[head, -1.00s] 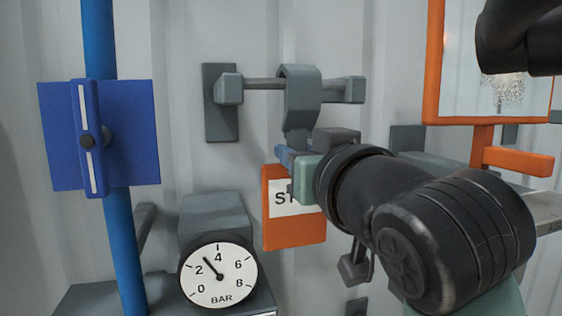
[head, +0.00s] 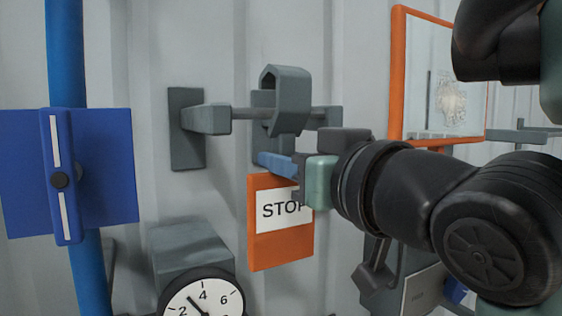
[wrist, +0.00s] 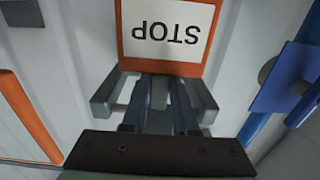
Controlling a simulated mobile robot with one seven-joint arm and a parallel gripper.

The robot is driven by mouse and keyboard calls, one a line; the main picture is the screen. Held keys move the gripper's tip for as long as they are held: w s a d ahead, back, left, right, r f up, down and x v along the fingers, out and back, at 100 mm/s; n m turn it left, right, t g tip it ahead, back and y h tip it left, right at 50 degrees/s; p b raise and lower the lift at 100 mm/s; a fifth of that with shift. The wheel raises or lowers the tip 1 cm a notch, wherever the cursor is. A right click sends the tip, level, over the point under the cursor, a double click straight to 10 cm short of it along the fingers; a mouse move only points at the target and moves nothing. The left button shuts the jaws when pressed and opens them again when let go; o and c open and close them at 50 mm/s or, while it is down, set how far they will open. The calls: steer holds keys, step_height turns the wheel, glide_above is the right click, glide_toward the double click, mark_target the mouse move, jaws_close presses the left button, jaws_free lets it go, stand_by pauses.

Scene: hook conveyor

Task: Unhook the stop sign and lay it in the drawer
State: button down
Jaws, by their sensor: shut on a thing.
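The orange stop sign (head: 282,248) with a white STOP label hangs upright below its grey hook (head: 288,100). The hook's front lip is in front of the grey rail (head: 245,113) and its bend is above the rail, with the stem behind. The hook is still around the rail. My gripper (head: 280,163) is shut on the stem just above the sign panel, coming from the right. In the wrist view the sign (wrist: 168,30) appears upside down beyond my fingers (wrist: 158,105). I cannot make out the drawer clearly.
A blue pipe (head: 66,60) with a blue panel (head: 110,165) stands at left. A pressure gauge (head: 203,300) on a grey box is below left. An orange-framed panel (head: 397,75) is at upper right. Grey fittings (head: 375,275) lie below my arm.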

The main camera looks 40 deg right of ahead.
steer(key=v, duration=1.3)
steer(key=shift+s, duration=0.25)
stand_by(0.6)
